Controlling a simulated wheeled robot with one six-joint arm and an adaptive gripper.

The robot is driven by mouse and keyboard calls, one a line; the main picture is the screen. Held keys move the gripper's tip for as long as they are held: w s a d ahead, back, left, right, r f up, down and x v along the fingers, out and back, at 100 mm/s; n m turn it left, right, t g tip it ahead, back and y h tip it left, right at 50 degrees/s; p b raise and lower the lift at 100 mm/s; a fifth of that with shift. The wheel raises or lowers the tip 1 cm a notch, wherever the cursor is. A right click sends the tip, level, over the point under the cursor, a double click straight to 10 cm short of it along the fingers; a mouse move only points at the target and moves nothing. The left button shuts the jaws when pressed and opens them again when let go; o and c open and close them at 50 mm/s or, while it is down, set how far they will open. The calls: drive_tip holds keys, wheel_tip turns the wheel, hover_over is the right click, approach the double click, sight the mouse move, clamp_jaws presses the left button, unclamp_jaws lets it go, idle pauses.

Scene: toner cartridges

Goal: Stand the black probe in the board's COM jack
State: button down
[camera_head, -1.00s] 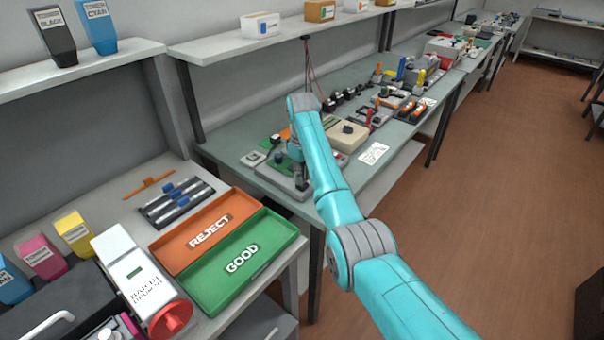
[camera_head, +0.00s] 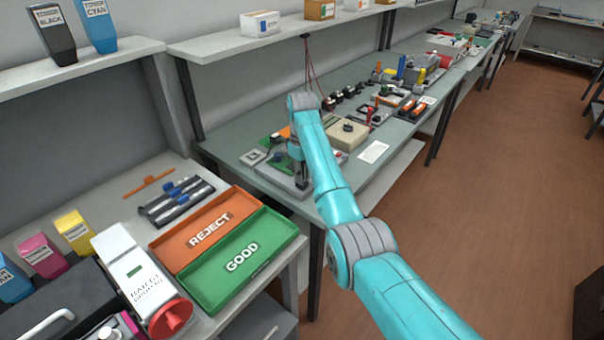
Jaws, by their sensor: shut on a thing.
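My gripper (camera_head: 299,178) points down at the near left end of the far bench, over the grey board (camera_head: 277,178). It is small, dark and partly hidden by my own teal arm. It is shut on a dark, thin thing, which I take to be the black probe; its outline is hard to make out. The board has a green patch and a small black block on its left part. The COM jack cannot be made out. I cannot tell whether the probe's tip touches the board.
Right of my arm are a beige box (camera_head: 347,134) with a dark knob and a white sheet (camera_head: 373,152). More tools crowd the bench behind. Nearer left are the orange REJECT tray (camera_head: 180,252) and green GOOD tray (camera_head: 205,283). A shelf (camera_head: 290,40) overhangs the bench's back.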

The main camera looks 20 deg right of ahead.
drive_tip(key=shift+f, duration=0.1)
drive_tip(key=c, duration=0.9)
unclamp_jaws()
drive_tip(key=shift+c, duration=0.2)
drive_tip(key=shift+r, duration=3.75)
